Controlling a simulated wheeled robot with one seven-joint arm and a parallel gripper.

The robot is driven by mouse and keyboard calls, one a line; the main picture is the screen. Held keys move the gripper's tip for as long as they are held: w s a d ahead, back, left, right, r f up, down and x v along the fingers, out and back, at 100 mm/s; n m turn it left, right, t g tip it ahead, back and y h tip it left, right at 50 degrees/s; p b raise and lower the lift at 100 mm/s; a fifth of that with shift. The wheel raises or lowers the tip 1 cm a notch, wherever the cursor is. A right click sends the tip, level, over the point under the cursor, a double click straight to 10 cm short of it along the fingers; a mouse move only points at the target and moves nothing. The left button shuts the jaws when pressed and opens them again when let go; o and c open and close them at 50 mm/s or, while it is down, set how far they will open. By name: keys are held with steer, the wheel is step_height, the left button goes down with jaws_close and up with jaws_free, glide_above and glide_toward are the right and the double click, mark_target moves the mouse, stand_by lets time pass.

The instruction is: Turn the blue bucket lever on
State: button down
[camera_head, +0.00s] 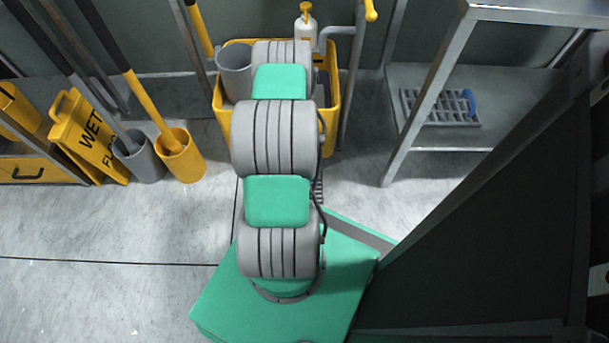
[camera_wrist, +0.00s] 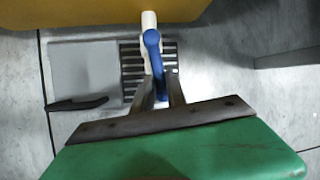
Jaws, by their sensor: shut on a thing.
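In the wrist view, a blue lever (camera_wrist: 152,44) hangs from a white spout (camera_wrist: 149,19) below a yellow tub. My gripper (camera_wrist: 160,82) has its two narrow fingers around the lower part of the lever and is shut on it. The lever points down toward the gripper. In the head view, the yellow tub (camera_head: 333,95) stands at the back wall, partly hidden behind my arm. The lever and my gripper are hidden there by the arm.
A grey bucket (camera_head: 235,72) and a pump bottle (camera_head: 305,25) are at the tub. A wet-floor sign (camera_head: 88,137) and an orange holder (camera_head: 181,158) stand left. A metal shelf (camera_head: 440,140) stands right. A floor grate (camera_wrist: 131,68) lies below the lever.

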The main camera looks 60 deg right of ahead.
steer(key=shift+w+a, duration=0.1)
steer(key=shift+a, duration=0.05)
steer(key=shift+f, duration=0.1)
steer(key=c, duration=1.3)
jaws_free()
steer(key=shift+c, duration=0.2)
steer(key=b+v, duration=0.1)
steer(key=v, duration=0.6)
steer(key=shift+r+b, duration=0.3)
steer(key=shift+r, duration=0.1)
